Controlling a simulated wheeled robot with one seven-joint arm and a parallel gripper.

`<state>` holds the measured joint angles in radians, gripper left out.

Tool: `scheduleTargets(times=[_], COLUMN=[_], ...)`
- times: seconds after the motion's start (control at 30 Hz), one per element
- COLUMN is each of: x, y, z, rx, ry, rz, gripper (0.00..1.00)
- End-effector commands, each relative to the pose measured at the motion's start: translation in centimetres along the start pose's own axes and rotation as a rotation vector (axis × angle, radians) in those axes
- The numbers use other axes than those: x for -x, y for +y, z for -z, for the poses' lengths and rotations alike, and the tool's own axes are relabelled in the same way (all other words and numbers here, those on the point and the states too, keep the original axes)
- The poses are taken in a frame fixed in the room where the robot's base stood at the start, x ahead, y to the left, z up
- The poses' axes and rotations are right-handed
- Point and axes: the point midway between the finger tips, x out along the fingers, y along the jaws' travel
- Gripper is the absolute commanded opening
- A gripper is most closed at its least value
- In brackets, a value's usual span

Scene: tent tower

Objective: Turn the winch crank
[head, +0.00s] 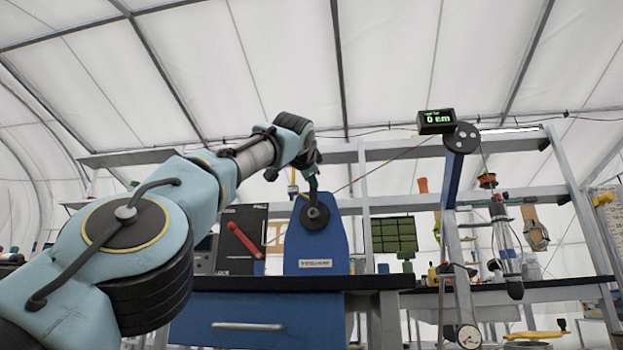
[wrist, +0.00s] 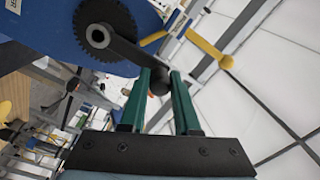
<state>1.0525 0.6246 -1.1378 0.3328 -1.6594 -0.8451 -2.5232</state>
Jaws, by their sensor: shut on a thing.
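The blue winch (head: 317,240) stands upright on the bench, with a round dark hub (head: 315,215) on its face. My gripper (head: 312,184) is just above the hub, at the crank. In the wrist view, the dark crank arm (wrist: 127,52) runs from the toothed hub (wrist: 98,36) on the blue winch body (wrist: 60,28) to a dark knob (wrist: 158,82). The two green fingers of my gripper (wrist: 160,78) are shut on this knob, one on each side. A yellow lever (wrist: 208,48) shows beyond the crank. In the head view my wrist hides part of the crank.
A black display (head: 436,121) reads "0 cm". A line runs from the winch side up to a dark pulley (head: 462,138), and a cylindrical load (head: 505,240) hangs at the right. A dark panel with a red lever (head: 243,240) stands left of the winch on the bench (head: 255,322).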

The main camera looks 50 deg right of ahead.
Motion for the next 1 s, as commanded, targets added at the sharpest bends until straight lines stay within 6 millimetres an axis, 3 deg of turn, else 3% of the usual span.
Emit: scheduleTargets(times=[0.07, 0.1, 0.33, 0.67, 0.83, 1.0], x=[0.0, 0.0, 0.0, 0.3, 2.1, 5.2], y=[-0.2, -0.2, -0.1, 0.0, 0.3, 0.4], z=[-0.2, -0.2, -0.1, -0.1, -0.3, -0.4], rx=[-0.001, -0.002, -0.002, -0.002, -0.001, -0.003], ry=[-0.005, -0.005, -0.003, -0.002, 0.000, -0.002], rz=[0.004, 0.005, 0.002, 0.001, 0.003, 0.005], gripper=[0.00, 0.33, 0.58, 0.60, 0.60, 0.60])
